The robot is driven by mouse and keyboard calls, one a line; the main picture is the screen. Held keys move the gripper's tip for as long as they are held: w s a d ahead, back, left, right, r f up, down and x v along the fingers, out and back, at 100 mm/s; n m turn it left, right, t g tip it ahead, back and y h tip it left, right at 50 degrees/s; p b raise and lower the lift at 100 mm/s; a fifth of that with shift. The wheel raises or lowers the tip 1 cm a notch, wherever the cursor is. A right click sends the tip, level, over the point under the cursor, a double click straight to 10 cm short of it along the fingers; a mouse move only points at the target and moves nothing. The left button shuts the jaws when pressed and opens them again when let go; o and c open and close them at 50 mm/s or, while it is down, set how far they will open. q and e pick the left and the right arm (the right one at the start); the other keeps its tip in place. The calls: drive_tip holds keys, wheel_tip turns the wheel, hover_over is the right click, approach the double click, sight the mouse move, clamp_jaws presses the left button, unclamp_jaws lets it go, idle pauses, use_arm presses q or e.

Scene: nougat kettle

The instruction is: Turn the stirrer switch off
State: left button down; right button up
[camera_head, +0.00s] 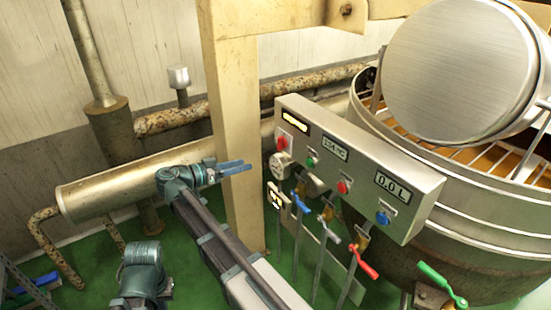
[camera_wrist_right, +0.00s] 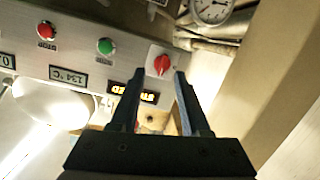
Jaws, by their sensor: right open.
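The red rotary switch (camera_head: 283,142) sits on a white plate at the left end of the grey control panel (camera_head: 421,190), under a lit yellow display (camera_head: 295,121). In the right wrist view the red switch (camera_wrist_right: 162,65) appears beyond and between my fingertips, its pointer roughly upright in the picture. My right gripper (camera_head: 236,168) is open and empty, left of the panel in the head view, with its blue fingers pointing toward the panel. It does not appear to touch the switch. My left gripper is not in view.
A green button (camera_head: 312,162), a red button (camera_head: 344,186) and a blue button (camera_head: 382,217) line the panel. A beige post (camera_head: 236,100) stands behind my right gripper. The large metal kettle (camera_head: 455,250) is at right. Coloured valve levers stand below the panel.

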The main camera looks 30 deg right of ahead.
sight(280, 143)
drive_tip(key=w+d+r+m+h, duration=0.1)
drive_tip(key=d, duration=0.6)
drive_tip(key=w+d+r+m+h+b, duration=0.1)
drive_tip(key=w+d, duration=0.1)
drive_tip(key=d, duration=0.6)
drive_tip(key=shift+w+m, duration=0.25)
drive_tip(key=shift+m, duration=0.15)
clamp_jaws()
